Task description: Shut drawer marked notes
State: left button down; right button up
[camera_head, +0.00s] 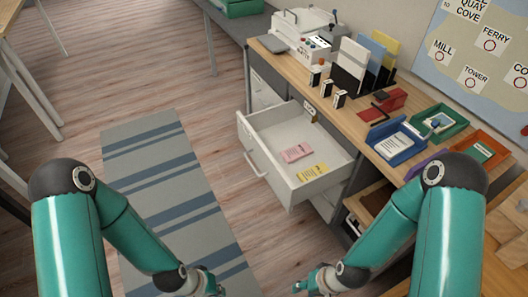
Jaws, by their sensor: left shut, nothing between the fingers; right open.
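A white drawer (262,158) stands pulled out from the desk, with a bar handle on its front. Inside it lie a pink pad (296,153) and a yellow pad (313,172). A small tag (310,109) sits at the desk edge above the drawer; its writing is too small to read. My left gripper (213,287) is shut and empty at the bottom edge, below the drawer in the picture and apart from it. My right gripper (303,287) is open and empty at the bottom edge, also apart from the drawer.
The desk (345,121) carries a machine (303,37), upright folders (352,58), a blue tray (397,152), a green tray (455,120) and an orange tray (494,145). Another drawer front (265,93) is closed farther back. A striped rug (160,170) and open floor lie left of the drawer.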

aim_at(264, 134)
jog(key=z, duration=0.25)
jog(key=i, duration=1)
